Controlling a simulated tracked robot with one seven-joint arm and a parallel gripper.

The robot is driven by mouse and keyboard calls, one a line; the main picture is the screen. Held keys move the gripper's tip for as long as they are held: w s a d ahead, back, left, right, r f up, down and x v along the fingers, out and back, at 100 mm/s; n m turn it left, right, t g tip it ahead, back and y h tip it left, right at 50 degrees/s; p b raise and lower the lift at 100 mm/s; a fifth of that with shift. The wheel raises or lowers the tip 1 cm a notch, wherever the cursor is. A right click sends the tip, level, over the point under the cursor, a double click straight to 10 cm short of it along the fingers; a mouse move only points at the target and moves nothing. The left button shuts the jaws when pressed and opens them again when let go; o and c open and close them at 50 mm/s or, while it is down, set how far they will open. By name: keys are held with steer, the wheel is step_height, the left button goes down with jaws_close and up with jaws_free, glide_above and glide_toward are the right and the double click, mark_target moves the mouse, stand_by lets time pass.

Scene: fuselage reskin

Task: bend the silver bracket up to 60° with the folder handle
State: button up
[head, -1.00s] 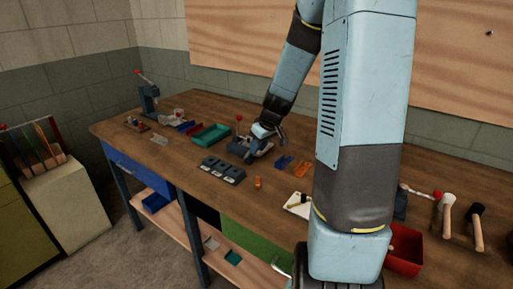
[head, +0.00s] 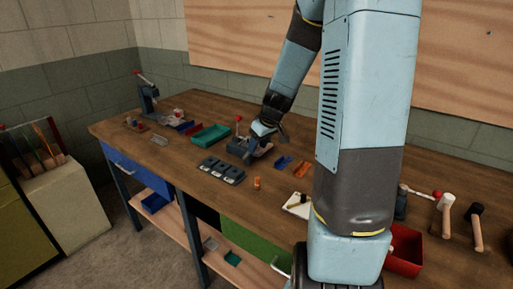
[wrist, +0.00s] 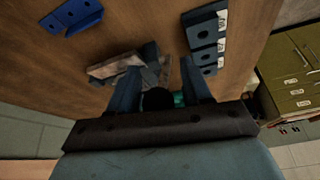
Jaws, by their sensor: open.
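The bench folder (head: 240,148), a grey-blue tool with a red-knobbed lever (head: 239,119), stands mid-bench in the head view. My gripper (head: 266,136) is just above its right side, pointing down. In the wrist view my gripper (wrist: 160,88) has its two fingers spread apart. Part of the folder, with a pale metallic face (wrist: 112,66), shows beyond and left of the fingers. A dark round shape lies between the fingers; I cannot tell whether it is the handle's end. I cannot make out the silver bracket or its angle.
A row of dark labelled blocks (head: 221,171) lies in front of the folder. A blue perforated part (head: 284,162) and an orange part (head: 303,169) lie to its right. A green tray (head: 210,137) is to its left. Mallets (head: 446,214) and a red bin (head: 404,251) are far right.

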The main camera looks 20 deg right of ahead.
steer(key=v, duration=1.2)
steer(key=shift+s+r, duration=0.15)
steer(key=shift+c, duration=0.9)
steer(key=shift+a+r, duration=0.25)
steer(key=shift+c, duration=0.7)
steer(key=w+a+r+n, duration=0.1)
steer(key=r, duration=0.1)
steer(key=w+a+r+n+g+h, duration=0.1)
steer(key=r, duration=0.1)
steer(key=w+a+r+n, duration=0.1)
steer(key=a+r, duration=0.1)
steer(key=r, duration=0.1)
steer(key=shift+w+n+h, duration=0.1)
steer(key=shift+n+h, duration=0.2)
steer(key=shift+h, duration=0.1)
jaws_close()
steer(key=shift+g, duration=0.3)
steer(key=shift+s+d+x, duration=0.3)
steer(key=shift+d+x, duration=0.05)
steer(key=shift+x, duration=1.65)
steer(key=shift+s+d+x, duration=0.25)
steer(key=shift+d+x, duration=0.05)
steer(key=shift+x, duration=1.7)
steer(key=shift+s+d+x, duration=0.3)
steer(key=shift+d+x, duration=0.05)
steer(key=shift+x, duration=1.65)
